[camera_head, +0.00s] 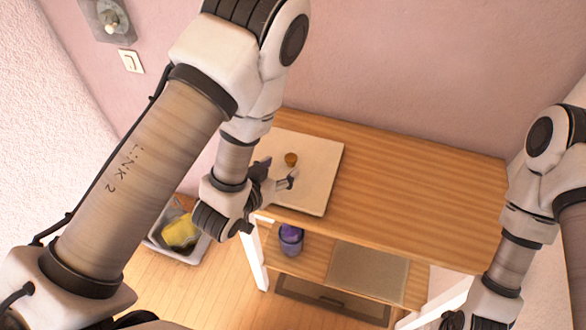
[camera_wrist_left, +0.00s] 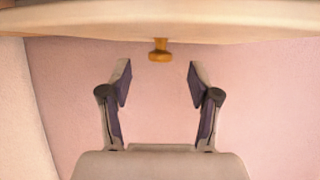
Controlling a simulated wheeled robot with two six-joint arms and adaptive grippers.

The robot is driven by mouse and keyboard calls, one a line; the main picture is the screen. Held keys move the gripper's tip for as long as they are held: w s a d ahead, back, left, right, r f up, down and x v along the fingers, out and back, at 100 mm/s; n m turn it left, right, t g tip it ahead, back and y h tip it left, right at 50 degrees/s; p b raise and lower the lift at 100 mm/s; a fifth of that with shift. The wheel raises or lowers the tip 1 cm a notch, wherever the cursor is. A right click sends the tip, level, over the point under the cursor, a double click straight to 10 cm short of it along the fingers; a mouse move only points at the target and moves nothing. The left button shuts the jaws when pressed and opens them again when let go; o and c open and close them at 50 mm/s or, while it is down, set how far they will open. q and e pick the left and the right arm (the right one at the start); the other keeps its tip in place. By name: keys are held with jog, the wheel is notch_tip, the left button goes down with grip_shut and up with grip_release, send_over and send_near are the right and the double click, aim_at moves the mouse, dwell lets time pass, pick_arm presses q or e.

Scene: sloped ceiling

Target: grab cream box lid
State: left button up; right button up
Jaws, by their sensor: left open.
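The cream box lid (camera_head: 314,176) is a flat, pale square with a small brown knob (camera_head: 291,159), on the left part of the wooden table. In the left wrist view the lid's cream surface (camera_wrist_left: 160,22) runs along the top, with its orange-brown knob (camera_wrist_left: 160,50) pointing down in the picture. My left gripper (camera_head: 278,175) is open and empty, over the lid's left part and just in front of the knob. In the left wrist view, the knob is centred between and beyond the open fingertips (camera_wrist_left: 159,82). My right gripper (camera_head: 452,320) is only partly in view at the bottom edge.
The wooden table (camera_head: 420,195) is bare to the right of the lid. Its lower shelf holds a purple item in a pot (camera_head: 290,240) and a grey-brown mat (camera_head: 367,272). A bin with yellow contents (camera_head: 180,232) stands on the floor at left. A pink wall stands behind.

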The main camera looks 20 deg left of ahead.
aim_at(288, 162)
pick_arm(q)
jog(key=p+x, duration=0.1)
jog(key=x, duration=0.4)
jog(key=shift+w, duration=0.2)
jog(key=shift+s, duration=0.1)
grip_shut()
jog(key=shift+r, duration=0.1)
